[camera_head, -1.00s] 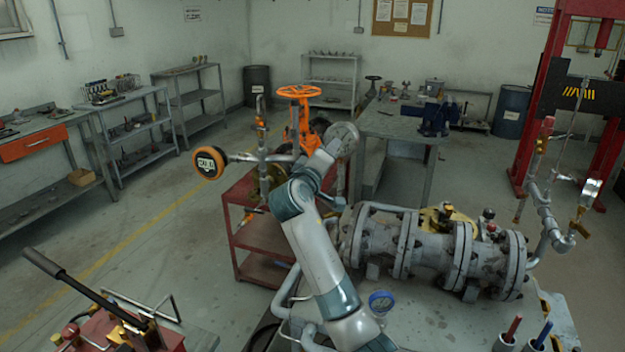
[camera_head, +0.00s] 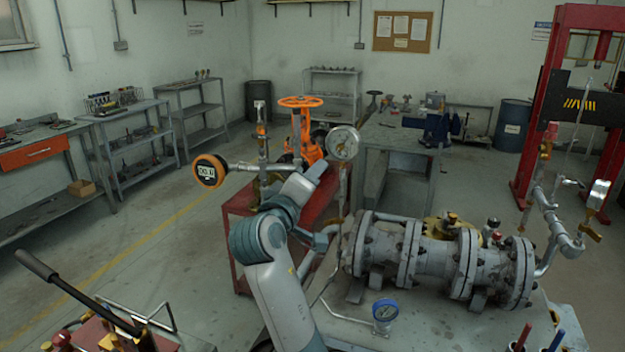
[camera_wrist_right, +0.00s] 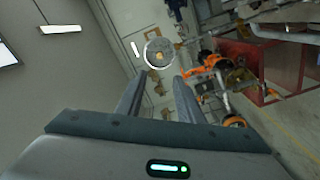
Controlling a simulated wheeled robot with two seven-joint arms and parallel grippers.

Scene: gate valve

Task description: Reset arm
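The gate valve with its orange handwheel (camera_head: 300,101) and orange body (camera_head: 312,150) stands upright on the red cart (camera_head: 238,215). My right arm rises from the bottom in the head view, and its gripper end (camera_head: 318,168) is in front of the valve, below a round dial gauge (camera_head: 343,143). In the right wrist view, my right gripper (camera_wrist_right: 158,88) has its two fingers apart with nothing between them. The gauge (camera_wrist_right: 159,53) shows beyond the fingertips, and the orange valve (camera_wrist_right: 200,75) is to their right. My left gripper is not in view.
An orange digital gauge (camera_head: 208,171) sticks out left of the valve. A grey flanged pipe assembly (camera_head: 435,255) lies on the bench at right, with a small blue gauge (camera_head: 384,311) in front. A black lever handle (camera_head: 75,290) rises at lower left. The floor at left is clear.

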